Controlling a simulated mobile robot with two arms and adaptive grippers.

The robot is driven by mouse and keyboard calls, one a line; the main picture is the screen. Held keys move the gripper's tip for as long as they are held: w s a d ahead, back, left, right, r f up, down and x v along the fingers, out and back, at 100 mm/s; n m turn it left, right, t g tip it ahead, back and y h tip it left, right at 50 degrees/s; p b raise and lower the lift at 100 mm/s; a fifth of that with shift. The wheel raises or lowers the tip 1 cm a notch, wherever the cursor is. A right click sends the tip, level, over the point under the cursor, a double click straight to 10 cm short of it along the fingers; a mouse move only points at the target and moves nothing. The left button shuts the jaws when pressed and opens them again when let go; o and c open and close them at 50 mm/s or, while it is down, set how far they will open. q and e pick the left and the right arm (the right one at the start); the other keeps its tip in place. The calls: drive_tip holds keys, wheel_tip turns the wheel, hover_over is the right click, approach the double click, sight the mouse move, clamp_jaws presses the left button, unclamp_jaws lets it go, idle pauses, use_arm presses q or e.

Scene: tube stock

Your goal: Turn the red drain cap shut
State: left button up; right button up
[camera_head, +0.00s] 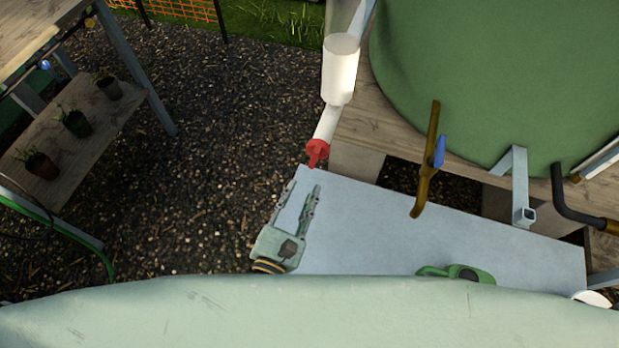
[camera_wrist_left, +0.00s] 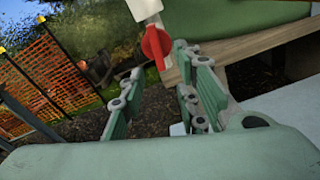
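The red drain cap (camera_head: 317,148) sits on the lower end of a white pipe (camera_head: 341,70), left of the green tank (camera_head: 500,75). A red tab sticks out from it. My left gripper (camera_head: 304,187) is open and empty, its two fingers pointing at the cap from below, with a gap between the fingertips and the cap. In the left wrist view the cap (camera_wrist_left: 156,45) shows beyond the fingers, nearer the right one. My right gripper does not show in either view.
A pale blue-grey surface (camera_head: 400,225) lies under the left gripper. A brass tap with a blue handle (camera_head: 439,152) stands out right of the cap. Wooden boards and blocks (camera_head: 355,165) support the tank. Left is open gravel (camera_head: 190,170), then a shelf with potted plants (camera_head: 75,150).

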sight(313, 160)
use_arm(q)
drive_tip(key=shift+n+t, duration=0.3)
drive_tip(key=shift+n, duration=0.5)
drive_tip(key=x, duration=0.2)
drive_tip(key=r+x, duration=0.1)
drive_tip(key=x, duration=0.2)
drive_tip(key=p+x, duration=0.1)
drive_tip(key=x, duration=0.2)
drive_tip(key=shift+r, duration=0.15)
clamp_jaws()
